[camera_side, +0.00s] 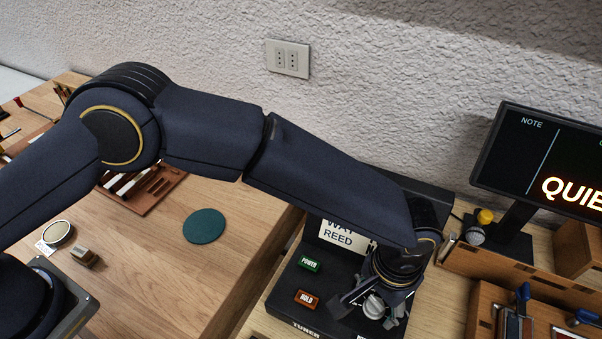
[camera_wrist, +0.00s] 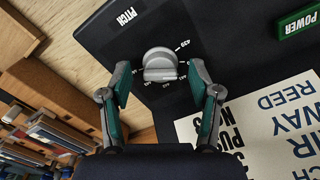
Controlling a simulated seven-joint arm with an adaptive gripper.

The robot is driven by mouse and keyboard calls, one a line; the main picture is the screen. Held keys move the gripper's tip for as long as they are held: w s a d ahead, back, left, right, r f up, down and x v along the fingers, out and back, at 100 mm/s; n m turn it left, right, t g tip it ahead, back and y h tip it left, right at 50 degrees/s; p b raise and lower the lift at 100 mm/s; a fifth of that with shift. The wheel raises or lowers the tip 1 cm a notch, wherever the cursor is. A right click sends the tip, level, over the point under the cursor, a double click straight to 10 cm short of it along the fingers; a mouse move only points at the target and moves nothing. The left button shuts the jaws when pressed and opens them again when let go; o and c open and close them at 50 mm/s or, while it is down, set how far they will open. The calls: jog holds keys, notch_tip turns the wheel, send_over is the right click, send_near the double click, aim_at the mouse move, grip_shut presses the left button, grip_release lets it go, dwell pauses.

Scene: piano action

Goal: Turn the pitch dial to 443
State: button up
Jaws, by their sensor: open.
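The pitch dial (camera_wrist: 160,64) is a light grey round knob with a raised grip bar, on the black tuner panel (camera_wrist: 215,25) beside the label PITCH. In the side view the dial (camera_side: 374,306) is partly covered by my gripper. My gripper (camera_wrist: 160,78) is open, its two green-padded fingers on either side of the dial, with visible gaps. I cannot tell how far its fingertips are above the panel.
A green POWER button (camera_side: 309,263) and a brown HOLD button (camera_side: 306,299) are on the panel left of my gripper. A white card (camera_side: 345,235) stands behind. A dark display (camera_side: 545,160) reads NOTE and part of QUIE. Wooden racks with tools (camera_side: 515,320) stand at right.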

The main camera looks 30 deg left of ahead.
jog(key=shift+f, duration=0.15)
jog(key=shift+c, duration=0.2)
jog(key=c, duration=1.1)
